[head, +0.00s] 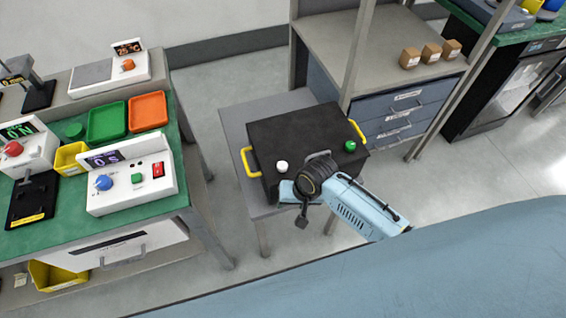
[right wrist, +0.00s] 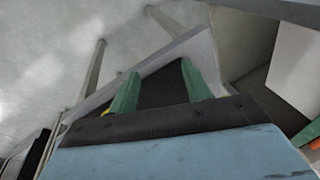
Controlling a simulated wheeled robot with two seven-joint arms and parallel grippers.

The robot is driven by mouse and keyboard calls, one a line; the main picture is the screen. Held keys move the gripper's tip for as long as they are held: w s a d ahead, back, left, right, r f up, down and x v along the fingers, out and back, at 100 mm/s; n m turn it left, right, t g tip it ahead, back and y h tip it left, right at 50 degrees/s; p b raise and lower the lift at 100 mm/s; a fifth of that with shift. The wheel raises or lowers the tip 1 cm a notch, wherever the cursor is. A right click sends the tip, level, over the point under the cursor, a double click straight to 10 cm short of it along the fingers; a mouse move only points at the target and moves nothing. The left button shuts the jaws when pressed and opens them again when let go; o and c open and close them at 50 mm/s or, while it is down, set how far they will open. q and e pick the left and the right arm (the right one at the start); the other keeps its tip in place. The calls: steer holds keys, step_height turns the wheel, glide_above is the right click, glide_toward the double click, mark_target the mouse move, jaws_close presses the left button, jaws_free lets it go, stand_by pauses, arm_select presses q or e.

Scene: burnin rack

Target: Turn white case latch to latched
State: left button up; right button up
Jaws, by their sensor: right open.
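A black case (head: 300,130) with yellow side handles stands on a small grey table. A white round latch knob (head: 282,167) sits on its top near the front left; its latch setting is too small to tell. A green knob (head: 350,146) sits near the front right. My right gripper (head: 287,191) is at the case's front edge, just below the white latch and apart from it; its fingers are hard to see there. In the right wrist view, the green fingers of my right gripper (right wrist: 158,88) are spread with nothing held, the dark case behind them. The white latch does not show there. My left gripper is out of view.
The grey table (head: 240,130) has a narrow bare strip left of the case. A shelf unit with blue drawers (head: 400,115) stands close behind right. A green bench (head: 150,205) with instruments and trays is at the left, with open floor between.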

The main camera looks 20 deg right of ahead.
steer(key=w+r, duration=0.2)
steer(key=r, duration=0.2)
steer(key=w+a+r+m, duration=0.1)
steer(key=w+r, duration=0.1)
steer(key=r, duration=0.2)
steer(key=w+a+r+m+g, duration=0.1)
steer(key=w+r, duration=0.1)
steer(key=r, duration=0.2)
steer(key=shift+w+a+b, duration=0.15)
steer(key=shift+w+b, duration=0.15)
steer(key=shift+w, duration=0.05)
step_height(320, 180, up, 8)
steer(key=w+d+m+g+h, duration=0.1)
steer(key=w+d+m+h, duration=0.1)
steer(key=w+m, duration=0.15)
steer(key=b, duration=0.2)
glide_above(283, 165)
step_height(283, 165, down, 7)
steer(key=shift+r, duration=0.1)
step_height(283, 165, down, 6)
steer(key=shift+r+b, duration=0.25)
steer(key=shift+b, duration=0.55)
steer(key=shift+f, duration=0.45)
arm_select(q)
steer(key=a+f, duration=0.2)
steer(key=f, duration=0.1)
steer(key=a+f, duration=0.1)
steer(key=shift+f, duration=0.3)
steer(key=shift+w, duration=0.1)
